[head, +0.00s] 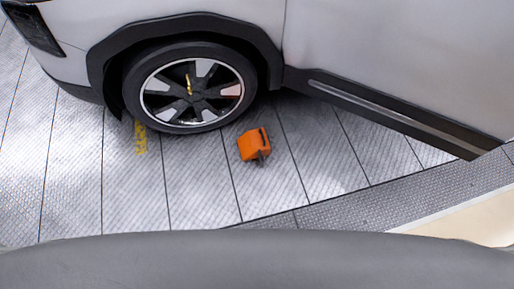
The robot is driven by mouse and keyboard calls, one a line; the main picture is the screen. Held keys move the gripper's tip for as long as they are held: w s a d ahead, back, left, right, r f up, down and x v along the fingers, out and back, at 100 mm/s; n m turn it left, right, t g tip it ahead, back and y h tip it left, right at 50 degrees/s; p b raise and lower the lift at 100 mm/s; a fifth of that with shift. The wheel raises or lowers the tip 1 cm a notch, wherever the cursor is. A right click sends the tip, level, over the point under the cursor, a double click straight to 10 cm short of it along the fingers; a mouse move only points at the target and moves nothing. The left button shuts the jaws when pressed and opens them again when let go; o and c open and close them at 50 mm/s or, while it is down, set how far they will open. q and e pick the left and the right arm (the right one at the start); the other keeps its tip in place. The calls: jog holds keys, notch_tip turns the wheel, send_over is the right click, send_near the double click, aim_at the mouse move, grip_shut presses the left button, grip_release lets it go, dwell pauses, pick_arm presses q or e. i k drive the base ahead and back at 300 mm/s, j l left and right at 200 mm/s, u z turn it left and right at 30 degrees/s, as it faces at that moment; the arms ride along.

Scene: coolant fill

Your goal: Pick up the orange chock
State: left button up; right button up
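The orange chock (251,145) sits on the grey plated floor in the head view, a little right of the picture's middle line's left side. It has a dark part on its right side. It lies just below and to the right of the car's wheel (190,88); I cannot tell whether it touches the tyre. Neither of my grippers shows in this view.
A white car (380,45) with dark trim fills the top, its dark sill (385,112) running down to the right. A yellow marking (140,137) is on the floor left of the chock. The floor (195,190) in front is clear.

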aim_at(253, 143)
jog(key=i+l+u, duration=0.35)
jog(key=l, duration=0.2)
jog(key=i+l+u, duration=0.2)
jog(key=l, duration=0.15)
jog(key=l+u, duration=0.15)
jog(key=l, duration=0.15)
